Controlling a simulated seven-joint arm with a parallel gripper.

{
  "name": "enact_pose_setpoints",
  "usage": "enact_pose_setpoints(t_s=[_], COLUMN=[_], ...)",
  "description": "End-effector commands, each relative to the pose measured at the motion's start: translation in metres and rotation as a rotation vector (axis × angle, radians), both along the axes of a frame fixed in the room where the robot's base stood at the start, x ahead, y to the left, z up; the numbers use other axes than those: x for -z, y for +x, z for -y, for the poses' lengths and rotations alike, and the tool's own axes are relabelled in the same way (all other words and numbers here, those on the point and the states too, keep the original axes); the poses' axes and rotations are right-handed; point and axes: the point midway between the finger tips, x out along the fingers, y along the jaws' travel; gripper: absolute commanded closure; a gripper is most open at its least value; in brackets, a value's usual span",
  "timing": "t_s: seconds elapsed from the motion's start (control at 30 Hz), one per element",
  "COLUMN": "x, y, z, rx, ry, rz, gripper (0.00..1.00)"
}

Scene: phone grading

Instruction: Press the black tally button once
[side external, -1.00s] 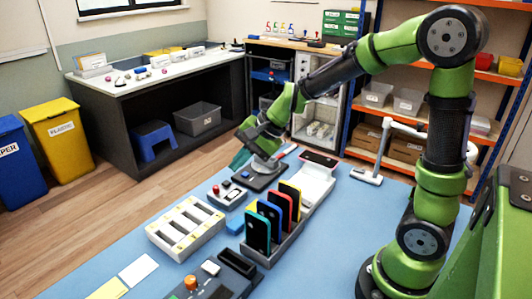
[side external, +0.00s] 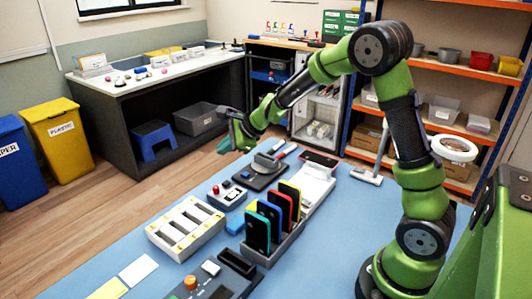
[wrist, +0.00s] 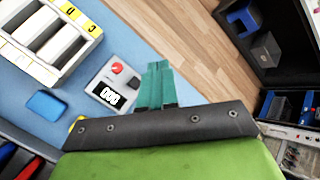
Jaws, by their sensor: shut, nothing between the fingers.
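The tally counter (side external: 227,195) is a small pale box on the blue mat, with a red button (side external: 215,189) and a small black button (side external: 226,184) at its far edge. In the wrist view the counter (wrist: 99,83) shows its red button (wrist: 117,68) and a dark display (wrist: 109,95) that seems to read 000. The black button is small there, close beside my teal fingers. My gripper (wrist: 158,66) is shut and empty. In the side view my gripper (side external: 224,146) hangs in the air well above the mat's far edge, above and apart from the counter.
A rack (side external: 273,248) of upright phones stands in front, and a white tray with slots (side external: 185,228) is to the left. A blue block (side external: 235,225) lies between.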

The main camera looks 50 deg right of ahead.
Motion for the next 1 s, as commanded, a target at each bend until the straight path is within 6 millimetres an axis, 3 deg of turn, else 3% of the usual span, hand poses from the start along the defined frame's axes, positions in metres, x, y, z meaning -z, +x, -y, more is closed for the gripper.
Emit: enact_pose_setpoints(t_s=[0.53, 0.7, 1.0], x=[0.071, 0.082, 0.085], y=[-0.001, -0.001, -0.001], z=[-0.001, 0.000, 0.000], rx=[-0.001, -0.001, 0.000], ry=[0.001, 0.000, -0.002], rz=[-0.006, -0.004, -0.002], gripper=[1.00, 1.00, 1.00])
